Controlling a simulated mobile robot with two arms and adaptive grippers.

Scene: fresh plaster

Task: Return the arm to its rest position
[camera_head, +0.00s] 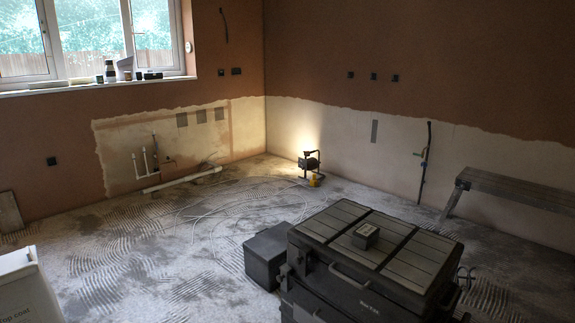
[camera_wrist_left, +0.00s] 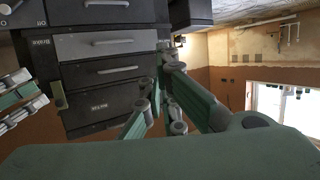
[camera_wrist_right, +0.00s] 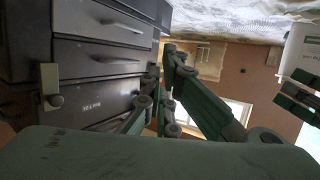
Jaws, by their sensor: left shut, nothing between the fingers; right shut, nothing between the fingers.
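My left gripper (camera_wrist_left: 165,60) shows in the left wrist view with its green-sided fingers drawn together and nothing between them. My right gripper (camera_wrist_right: 168,62) shows the same way in the right wrist view, shut and empty. Both wrist views are upside down. The dark drawer fronts of a tool chest (camera_wrist_left: 100,72) fill much of the left wrist view, and the chest also shows in the right wrist view (camera_wrist_right: 100,55). I cannot tell the gap between the fingers and the chest. Neither gripper can be clearly made out in the head view.
The black tool chest (camera_head: 345,247) stands close in front, with a small dark box (camera_head: 365,235) on its lid. A dark case (camera_head: 265,256) sits left of it. A white tub (camera_head: 28,290) is at lower left, a bench (camera_head: 515,190) at right. The dusty middle floor is mostly clear.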

